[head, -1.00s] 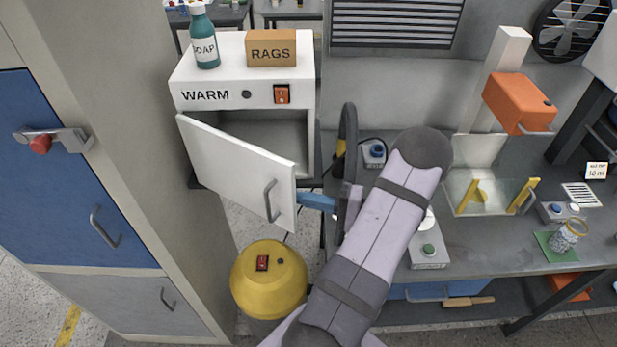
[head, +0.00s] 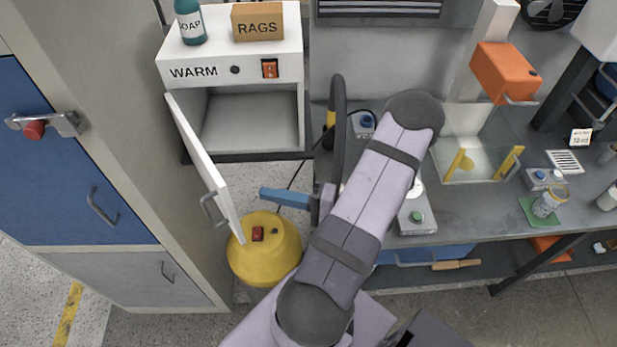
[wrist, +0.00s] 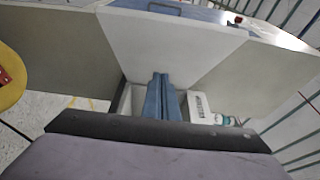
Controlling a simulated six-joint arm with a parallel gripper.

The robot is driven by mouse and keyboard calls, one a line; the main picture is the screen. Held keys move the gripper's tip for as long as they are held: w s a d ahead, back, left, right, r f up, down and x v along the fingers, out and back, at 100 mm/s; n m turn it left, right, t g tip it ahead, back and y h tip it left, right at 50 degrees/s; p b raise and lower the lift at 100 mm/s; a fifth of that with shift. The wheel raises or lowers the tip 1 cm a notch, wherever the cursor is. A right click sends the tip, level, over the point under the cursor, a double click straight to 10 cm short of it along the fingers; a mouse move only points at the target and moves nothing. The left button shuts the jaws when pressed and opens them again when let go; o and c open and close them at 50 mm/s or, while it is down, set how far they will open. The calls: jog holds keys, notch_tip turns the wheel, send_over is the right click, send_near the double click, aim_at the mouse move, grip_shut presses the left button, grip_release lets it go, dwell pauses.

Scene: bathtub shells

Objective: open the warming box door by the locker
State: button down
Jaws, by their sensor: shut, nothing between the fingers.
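The warming box (head: 190,92), a white box marked WARM, stands left of the workbench beside the tall locker (head: 130,150). Its white door (head: 205,165) is hinged on the left and stands wide open, swung out toward the locker, with a grey handle (head: 212,208) on its outer face. The inside of the box looks empty. My gripper (head: 264,194) has blue fingers, shut and empty, to the right of the door's free edge and apart from it. In the wrist view the shut fingers (wrist: 161,97) point toward pale panels that I cannot tell apart surely.
A yellow drum (head: 262,255) stands on the floor below the door and my gripper. A soap bottle (head: 190,25) and a RAGS box (head: 257,22) stand on the warming box. The workbench (head: 470,215) on the right holds several devices.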

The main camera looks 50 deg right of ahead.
jog(key=a+b+v, duration=0.1)
jog(key=b+v, duration=0.3)
jog(key=v, duration=0.7)
jog(key=shift+s, duration=0.5)
jog(key=w+a+f+n+g+y+b, duration=0.3)
jog(key=w+f+n+g+y+b, duration=0.25)
jog(key=w+n, duration=0.25)
jog(key=d+r+n+g+b, duration=0.1)
jog(key=d+r+g, duration=0.4)
jog(key=r+g, duration=0.1)
jog(key=shift+s+d+r+n+g, duration=0.2)
jog(key=shift+s+r+n+g, duration=0.15)
jog(key=shift+r, duration=0.5)
